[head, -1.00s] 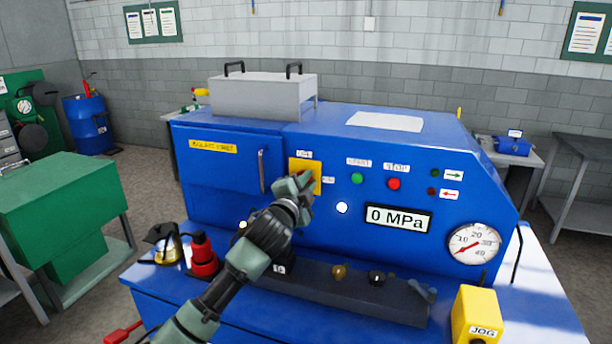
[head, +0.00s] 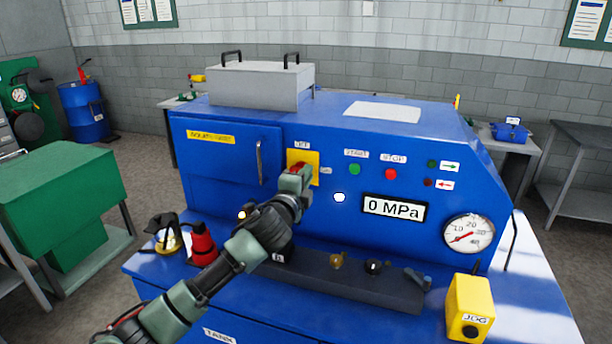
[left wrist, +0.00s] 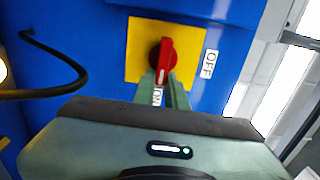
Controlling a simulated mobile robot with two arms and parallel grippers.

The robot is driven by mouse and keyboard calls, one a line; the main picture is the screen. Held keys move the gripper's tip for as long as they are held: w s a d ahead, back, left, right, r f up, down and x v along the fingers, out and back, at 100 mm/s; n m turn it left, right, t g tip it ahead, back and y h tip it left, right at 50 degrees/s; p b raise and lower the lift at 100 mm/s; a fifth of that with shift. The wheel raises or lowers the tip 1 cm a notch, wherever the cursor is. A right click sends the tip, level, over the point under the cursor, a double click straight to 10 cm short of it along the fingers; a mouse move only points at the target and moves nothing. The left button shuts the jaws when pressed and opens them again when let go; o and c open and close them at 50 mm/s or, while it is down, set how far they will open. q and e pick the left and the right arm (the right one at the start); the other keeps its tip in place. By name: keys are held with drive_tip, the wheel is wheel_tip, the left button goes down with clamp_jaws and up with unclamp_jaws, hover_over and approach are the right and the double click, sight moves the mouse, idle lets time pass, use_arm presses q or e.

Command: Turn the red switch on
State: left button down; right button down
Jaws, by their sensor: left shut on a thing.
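The red switch (head: 297,168) is a rotary knob on a yellow plate (head: 314,158) on the blue machine's front. In the left wrist view the red knob (left wrist: 163,52) stands lengthwise, its white mark pointing down toward the ON label (left wrist: 158,97). The OFF label (left wrist: 210,63) is to the right of the plate. My left gripper (head: 299,174) is shut on the knob; its fingers (left wrist: 162,84) cover the knob's lower end and flank the ON label. My right gripper is not in view.
The panel has a green START button (head: 354,169), a red STOP button (head: 390,174), a lit white lamp (head: 340,197), a 0 MPa display (head: 394,208) and a gauge (head: 468,234). A red bottle-shaped object (head: 202,245) and a yellow JOG box (head: 470,306) stand on the front ledge.

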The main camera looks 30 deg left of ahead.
use_arm(q)
drive_tip(key=shift+f, duration=0.1)
drive_tip(key=c, duration=1.4)
unclamp_jaws()
drive_tip(key=shift+c, duration=0.2)
drive_tip(key=b+v, duration=0.3)
drive_tip(key=v, duration=0.4)
drive_tip(key=shift+s, duration=0.4)
drive_tip(key=shift+d, duration=0.1)
